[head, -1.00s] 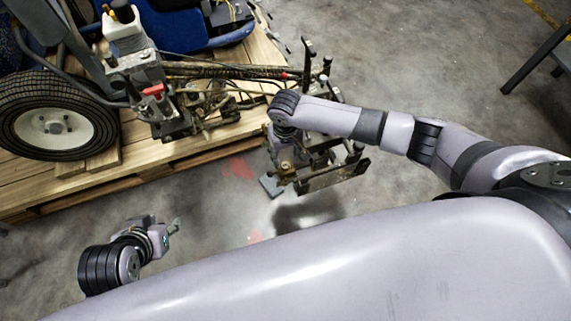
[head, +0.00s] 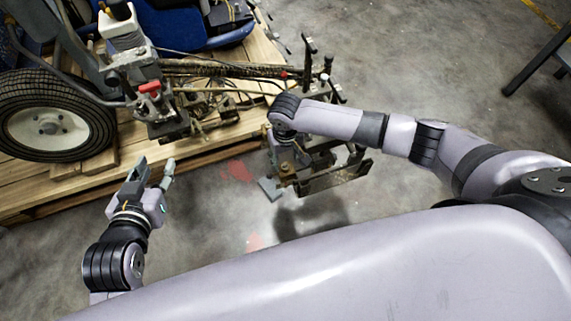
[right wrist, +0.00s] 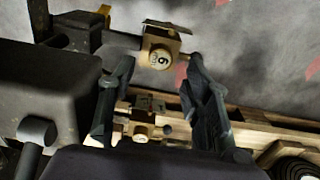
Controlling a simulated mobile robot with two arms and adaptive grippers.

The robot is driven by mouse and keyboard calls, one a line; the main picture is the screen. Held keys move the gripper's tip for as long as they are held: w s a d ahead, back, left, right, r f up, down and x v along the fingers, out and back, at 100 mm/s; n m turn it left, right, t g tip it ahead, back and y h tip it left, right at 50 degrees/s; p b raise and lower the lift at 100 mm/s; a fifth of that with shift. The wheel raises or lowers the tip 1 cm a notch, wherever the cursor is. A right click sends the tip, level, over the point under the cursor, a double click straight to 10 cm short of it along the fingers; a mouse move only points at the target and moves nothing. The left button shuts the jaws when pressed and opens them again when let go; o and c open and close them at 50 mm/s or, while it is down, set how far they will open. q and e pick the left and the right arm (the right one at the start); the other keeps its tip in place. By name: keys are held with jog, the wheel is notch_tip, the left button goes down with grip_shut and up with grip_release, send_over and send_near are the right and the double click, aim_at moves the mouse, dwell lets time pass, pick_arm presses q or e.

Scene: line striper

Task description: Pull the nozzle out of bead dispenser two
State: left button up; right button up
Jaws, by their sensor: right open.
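The line striper's bead dispenser assembly (head: 335,182) hangs off the pallet's right end in the head view. In the right wrist view a tan part (right wrist: 160,57) with a round cap, bearing a mark like a 6, shows between and beyond my fingers. A second tan part (right wrist: 140,131) with a round knob is lower between them. I cannot tell which belongs to dispenser two, or which piece is its nozzle. My right gripper (right wrist: 161,66) is open around this view of the parts, with no grip visible. My left gripper (head: 153,166) is open and empty, left of the assembly.
The striper's wheel (head: 52,128) and engine parts stand on a wooden pallet (head: 75,185) at the left. A hose-covered bar (head: 220,69) runs toward the assembly. A dark stand leg (head: 538,62) is at top right. Concrete floor (head: 420,60) is free beyond my right arm.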

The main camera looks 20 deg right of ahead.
aim_at(286, 166)
notch_tip(286, 166, down, 3)
jog(key=shift+f+b, duration=0.1)
jog(key=shift+b, duration=0.5)
pick_arm(q)
jog(key=w+d+r+t+h, duration=0.1)
jog(key=w+d+r+t, duration=0.1)
jog(key=r, duration=0.5)
jog(key=shift+w+r+t, duration=0.2)
jog(key=shift+w+t, duration=0.35)
jog(key=shift+t, duration=0.75)
pick_arm(e)
jog(key=shift+f, duration=0.65)
pick_arm(q)
jog(key=shift+f, duration=0.15)
jog(key=shift+s+a+f+g+p, duration=0.1)
jog(key=shift+s+a+f+g, duration=0.1)
jog(key=shift+f+g, duration=0.4)
jog(key=shift+s+a+f+g+p, duration=0.15)
jog(key=shift+s+f+g, duration=0.15)
jog(key=shift+f, duration=0.45)
jog(key=shift+s+a+f+g+p, duration=0.1)
jog(key=shift+s+a+f+g, duration=0.05)
jog(key=shift+f+g, duration=0.45)
jog(key=shift+f, duration=0.1)
pick_arm(e)
jog(key=shift+c, duration=0.4)
grip_shut()
